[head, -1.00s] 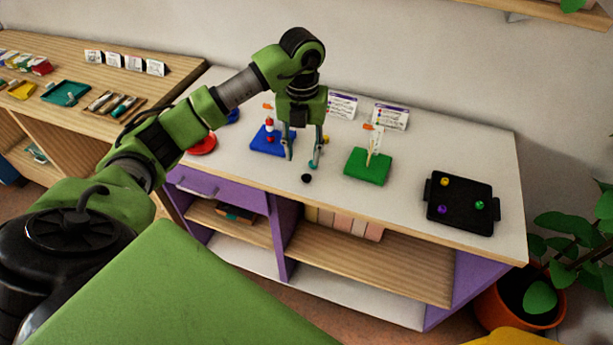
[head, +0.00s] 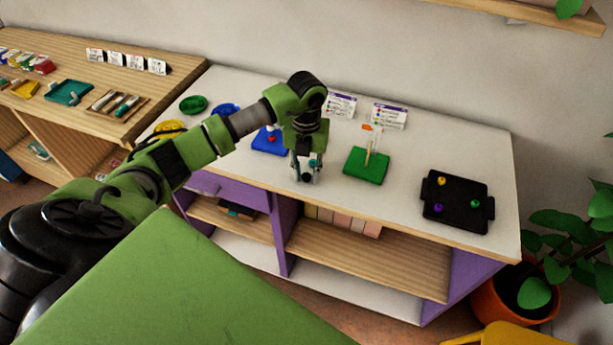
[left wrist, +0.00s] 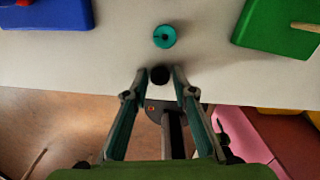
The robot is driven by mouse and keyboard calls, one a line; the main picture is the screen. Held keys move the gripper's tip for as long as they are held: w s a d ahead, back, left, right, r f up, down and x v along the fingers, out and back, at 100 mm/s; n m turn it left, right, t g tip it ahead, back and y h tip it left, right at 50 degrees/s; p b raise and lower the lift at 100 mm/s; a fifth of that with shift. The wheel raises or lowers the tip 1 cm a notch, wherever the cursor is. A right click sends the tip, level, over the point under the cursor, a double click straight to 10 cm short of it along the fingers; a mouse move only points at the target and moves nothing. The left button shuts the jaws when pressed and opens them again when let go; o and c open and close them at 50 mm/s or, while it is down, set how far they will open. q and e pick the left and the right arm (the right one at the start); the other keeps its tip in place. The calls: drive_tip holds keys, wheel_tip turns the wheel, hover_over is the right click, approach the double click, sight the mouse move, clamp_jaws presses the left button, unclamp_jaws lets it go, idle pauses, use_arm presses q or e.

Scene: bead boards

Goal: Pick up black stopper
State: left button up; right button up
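The black stopper (left wrist: 160,75) lies on the white tabletop near its front edge. It also shows in the head view as a dark spot (head: 306,178) between my left fingers. My left gripper (left wrist: 160,73) is open and points down, with one fingertip on each side of the stopper; I cannot tell whether they touch it. In the head view the left gripper (head: 306,180) is low over the table. A teal bead (left wrist: 165,36) lies just beyond the stopper. My right gripper is not in view.
A blue board (head: 268,142) stands left of the gripper and a green board (head: 366,166) with an upright stick stands right. A black tray (head: 458,212) with several coloured pieces is farther right. Coloured dishes (head: 194,104) lie at the left. The table's front edge is close.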

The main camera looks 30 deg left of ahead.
use_arm(q)
drive_tip(key=shift+c, duration=1.2)
